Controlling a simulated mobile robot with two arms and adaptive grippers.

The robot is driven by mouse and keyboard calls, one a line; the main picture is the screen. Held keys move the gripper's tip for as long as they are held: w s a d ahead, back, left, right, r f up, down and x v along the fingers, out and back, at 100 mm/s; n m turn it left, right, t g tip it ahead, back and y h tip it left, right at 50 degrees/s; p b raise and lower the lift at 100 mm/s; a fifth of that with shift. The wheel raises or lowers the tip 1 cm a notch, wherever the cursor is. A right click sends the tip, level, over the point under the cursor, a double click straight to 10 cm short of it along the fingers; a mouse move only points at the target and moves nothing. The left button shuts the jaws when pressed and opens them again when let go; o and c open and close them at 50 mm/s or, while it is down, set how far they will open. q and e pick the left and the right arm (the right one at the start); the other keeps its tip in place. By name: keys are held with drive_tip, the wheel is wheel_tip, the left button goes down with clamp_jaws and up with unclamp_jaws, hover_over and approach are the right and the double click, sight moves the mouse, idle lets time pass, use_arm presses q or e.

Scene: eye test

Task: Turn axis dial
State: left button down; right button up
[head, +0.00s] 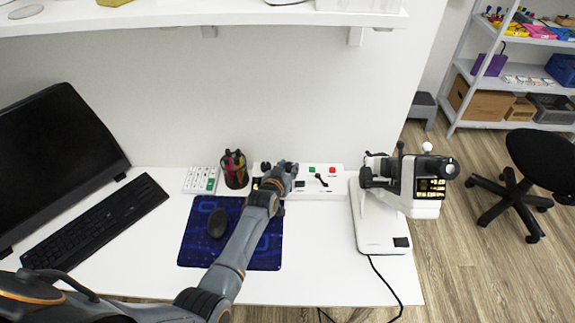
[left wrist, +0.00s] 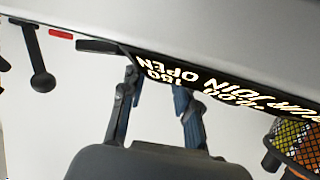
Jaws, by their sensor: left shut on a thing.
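My left gripper (head: 279,178) reaches over the desk to the left part of a white control box (head: 335,187), which has green and red buttons and a small black lever. In the left wrist view its two fingers (left wrist: 157,85) stand somewhat apart, tips at the box near a black strip (left wrist: 215,90) with upside-down white lettering. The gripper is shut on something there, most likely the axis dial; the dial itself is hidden. A white instrument (head: 383,240) with black parts and a lit square stands right of the box. My right gripper is not in view.
A mesh pen cup (head: 234,172) stands close left of the gripper. A blue mat (head: 197,248) with a dark mouse (head: 217,223) lies under my forearm. A keyboard (head: 95,222) and monitor (head: 55,155) are at left. A shelf (head: 200,14) hangs above. The desk front is mostly clear.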

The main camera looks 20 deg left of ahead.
use_arm(q)
drive_tip(key=shift+r, duration=0.1)
drive_tip(key=c, duration=1)
unclamp_jaws()
drive_tip(key=shift+s, duration=0.1)
drive_tip(key=v, duration=1.2)
